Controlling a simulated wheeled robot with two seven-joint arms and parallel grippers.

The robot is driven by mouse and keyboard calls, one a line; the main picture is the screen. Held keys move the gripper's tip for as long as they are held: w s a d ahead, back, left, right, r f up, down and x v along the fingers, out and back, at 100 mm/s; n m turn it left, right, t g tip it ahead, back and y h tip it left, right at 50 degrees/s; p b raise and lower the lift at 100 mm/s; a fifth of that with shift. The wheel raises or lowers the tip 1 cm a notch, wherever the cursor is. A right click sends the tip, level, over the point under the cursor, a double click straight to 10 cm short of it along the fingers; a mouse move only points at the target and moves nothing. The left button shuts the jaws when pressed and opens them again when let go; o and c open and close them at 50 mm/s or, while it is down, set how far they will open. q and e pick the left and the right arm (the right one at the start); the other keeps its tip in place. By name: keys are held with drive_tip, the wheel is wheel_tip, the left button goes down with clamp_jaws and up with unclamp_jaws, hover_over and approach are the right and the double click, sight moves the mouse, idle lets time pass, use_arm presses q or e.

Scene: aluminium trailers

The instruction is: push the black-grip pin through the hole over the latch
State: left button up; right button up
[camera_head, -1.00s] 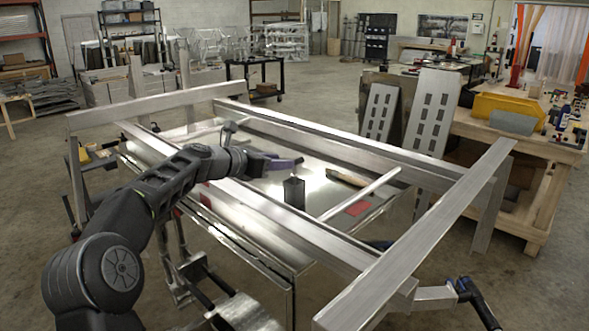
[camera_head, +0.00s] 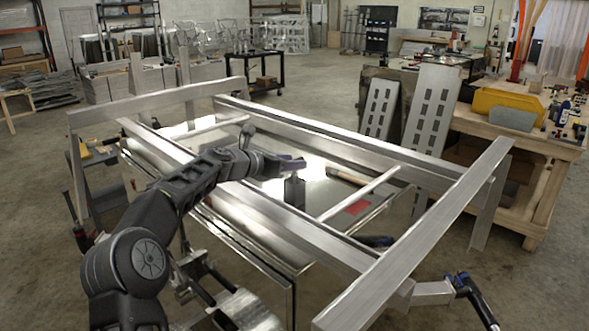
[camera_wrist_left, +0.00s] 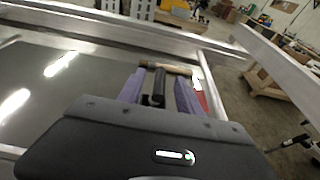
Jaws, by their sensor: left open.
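A dark upright piece (camera_head: 294,190), perhaps the black-grip pin, stands on the shiny metal sheet inside the trailer frame. My left gripper (camera_head: 299,164) has purple fingers and is just above this piece in the head view. In the left wrist view the open fingers (camera_wrist_left: 160,76) have a black cylindrical piece (camera_wrist_left: 157,88) between them. I cannot tell whether they touch it. The hole and the latch cannot be made out. My right gripper is not in view.
A wooden-handled tool (camera_head: 347,176) lies on the sheet behind the dark piece. Aluminium frame rails (camera_head: 285,222) surround the sheet. A red patch (camera_head: 357,207) is at its right. A black-handled crank (camera_head: 470,295) sticks out at the front right. A wooden bench (camera_head: 530,140) stands at right.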

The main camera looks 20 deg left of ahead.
use_arm(q)
drive_tip(key=shift+c, duration=0.4)
clamp_jaws()
